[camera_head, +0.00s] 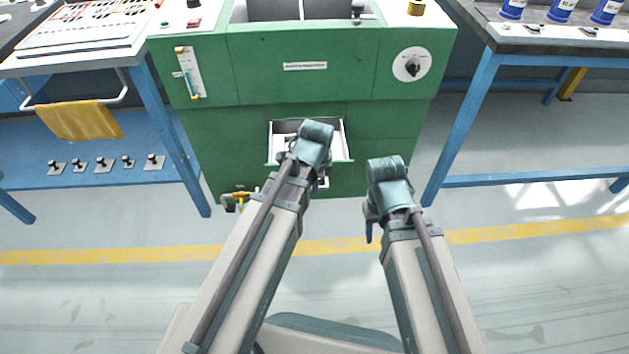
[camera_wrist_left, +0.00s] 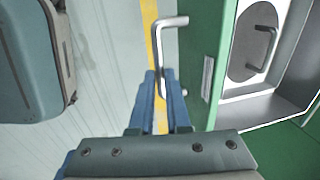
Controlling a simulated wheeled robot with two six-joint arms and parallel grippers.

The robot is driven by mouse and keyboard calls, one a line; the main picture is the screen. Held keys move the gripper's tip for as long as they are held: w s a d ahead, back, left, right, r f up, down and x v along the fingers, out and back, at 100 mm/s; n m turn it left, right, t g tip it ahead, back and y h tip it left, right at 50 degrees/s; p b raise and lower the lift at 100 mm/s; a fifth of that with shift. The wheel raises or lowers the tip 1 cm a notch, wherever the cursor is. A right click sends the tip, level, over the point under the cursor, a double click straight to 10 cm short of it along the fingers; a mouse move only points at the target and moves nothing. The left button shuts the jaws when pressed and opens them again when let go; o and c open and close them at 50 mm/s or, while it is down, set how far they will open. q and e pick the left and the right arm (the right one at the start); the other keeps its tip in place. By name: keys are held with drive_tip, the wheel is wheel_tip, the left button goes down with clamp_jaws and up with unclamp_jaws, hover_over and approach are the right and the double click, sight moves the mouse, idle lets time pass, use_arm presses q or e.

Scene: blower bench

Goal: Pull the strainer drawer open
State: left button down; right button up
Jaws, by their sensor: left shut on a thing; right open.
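The strainer drawer (camera_head: 345,150) stands out of the lower front of the green blower cabinet (camera_head: 220,140), with its inside showing. In the left wrist view its green front panel (camera_wrist_left: 206,45) carries a bent silver bar handle (camera_wrist_left: 160,24). My left gripper (camera_wrist_left: 154,82) has its blue fingers shut on the lower part of this handle. In the head view my left wrist covers the middle of the drawer. Inside the drawer lies a grey oval piece (camera_wrist_left: 245,70) with a small bent handle. My right gripper (camera_head: 370,228) is open, in front of the cabinet and right of the drawer.
A blue-framed bench (camera_head: 490,110) stands on the right and another blue-legged table (camera_head: 165,110) on the left, with a yellow cloth (camera_head: 80,120) on its rail. A yellow valve (camera_head: 240,197) juts from the cabinet's lower left. The floor in front is clear.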

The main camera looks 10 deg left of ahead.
use_arm(q)
drive_tip(key=c, duration=0.9)
unclamp_jaws()
drive_tip(key=shift+r, duration=0.15)
drive_tip(key=s+r+p, duration=0.1)
drive_tip(key=r+p, duration=0.8)
drive_tip(key=s+r+p, duration=0.1)
drive_tip(key=r+p, duration=0.3)
drive_tip(key=shift+s+d+r+p, duration=0.15)
drive_tip(key=shift+s+d+p, duration=0.15)
drive_tip(key=shift+d, duration=0.1)
